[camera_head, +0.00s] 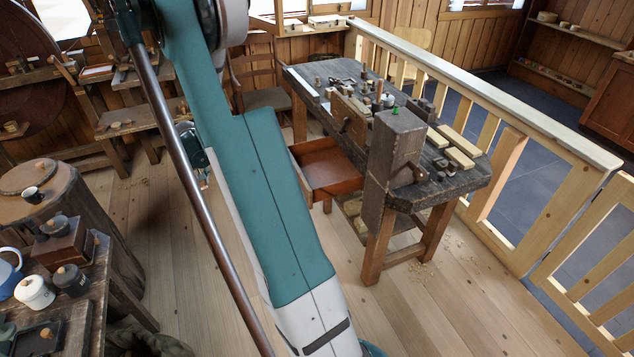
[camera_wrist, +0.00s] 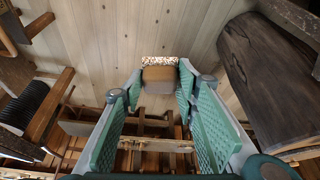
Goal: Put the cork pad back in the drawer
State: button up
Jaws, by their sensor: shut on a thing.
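The cork pad (camera_wrist: 159,74) is between the fingertips of my gripper (camera_wrist: 160,84) in the wrist view. It shows a brown face and a speckled, lighter edge, and my gripper is shut on it. Wooden floor shows beyond it. In the head view, the drawer (camera_head: 333,168) is pulled out from the workbench, with a reddish-brown inside. The part of its floor that I can see looks empty. My arm covers the area left of the drawer, and my gripper and the pad are out of sight in that view.
The workbench (camera_head: 455,180) carries blocks, tools and a vise with a large upright wooden jaw (camera_head: 394,165) right of the drawer. A wooden railing (camera_head: 480,90) runs behind it. A side table with jars (camera_head: 35,292) and a stump (camera_head: 65,200) stand at left. Floor in front is open.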

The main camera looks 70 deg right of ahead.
jog(key=s+d+f+m+g+h+b, duration=0.1)
jog(key=s+d+f+m, duration=0.2)
jog(key=s+d, duration=1.4)
jog(key=s+d+f+m+b, duration=0.2)
jog(key=s+d+f+m, duration=0.1)
jog(key=s+d, duration=1.4)
jog(key=d, duration=0.5)
jog(key=shift+d+f+m+g+h+b, duration=0.2)
jog(key=shift+d+m+g+h+b, duration=0.1)
jog(key=shift+m+g+h, duration=0.1)
jog(key=shift+s+f, duration=0.1)
jog(key=shift+f+b, duration=0.7)
jog(key=shift+f, duration=2.35)
jog(key=shift+f+b, duration=0.45)
jog(key=shift+f, duration=1.4)
jog(key=shift+f, duration=0.15)
